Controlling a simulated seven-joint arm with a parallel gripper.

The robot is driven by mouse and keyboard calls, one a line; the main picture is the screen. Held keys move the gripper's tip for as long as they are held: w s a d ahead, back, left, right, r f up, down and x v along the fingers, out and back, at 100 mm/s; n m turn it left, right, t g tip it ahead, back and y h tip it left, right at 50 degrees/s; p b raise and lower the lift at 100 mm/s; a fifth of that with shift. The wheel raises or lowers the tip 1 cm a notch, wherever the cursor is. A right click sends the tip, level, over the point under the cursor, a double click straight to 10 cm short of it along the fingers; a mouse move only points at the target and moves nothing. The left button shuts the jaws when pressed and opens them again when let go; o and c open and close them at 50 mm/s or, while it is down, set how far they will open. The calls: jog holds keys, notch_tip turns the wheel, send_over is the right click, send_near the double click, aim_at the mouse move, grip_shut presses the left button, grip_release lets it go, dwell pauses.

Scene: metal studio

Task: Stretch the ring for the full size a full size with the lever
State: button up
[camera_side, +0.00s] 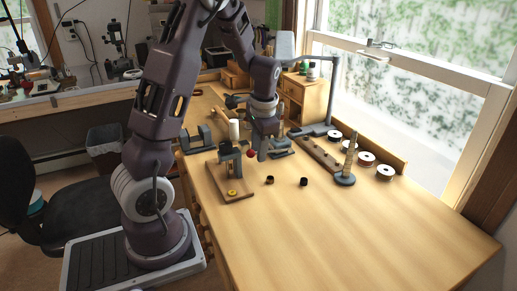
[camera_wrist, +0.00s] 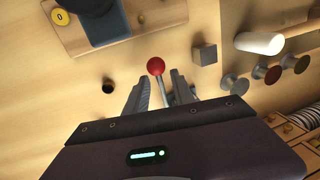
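The ring stretcher (camera_side: 230,162) stands on a small wooden board (camera_side: 238,196) with a yellow disc (camera_side: 232,192) at its front. In the wrist view, part of the board (camera_wrist: 180,13) and the yellow disc, marked 0 (camera_wrist: 60,17), show at the top. The lever ends in a red ball (camera_wrist: 156,66), seen also in the side view (camera_side: 252,154). My gripper (camera_wrist: 160,82) is open, with one finger on each side of the lever's rod just below the ball. Gaps seem to show between rod and fingers. I cannot make out a ring on the stretcher.
Two small dark ring-like pieces (camera_side: 270,180) (camera_side: 304,182) lie on the bench (camera_side: 350,235). A tapered wooden mandrel (camera_side: 349,160) on a dark base stands to the right. The front of the bench is clear.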

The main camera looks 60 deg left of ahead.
jog(key=shift+f, duration=0.1)
jog(key=shift+c, duration=0.4)
grip_shut()
dwell(1.0)
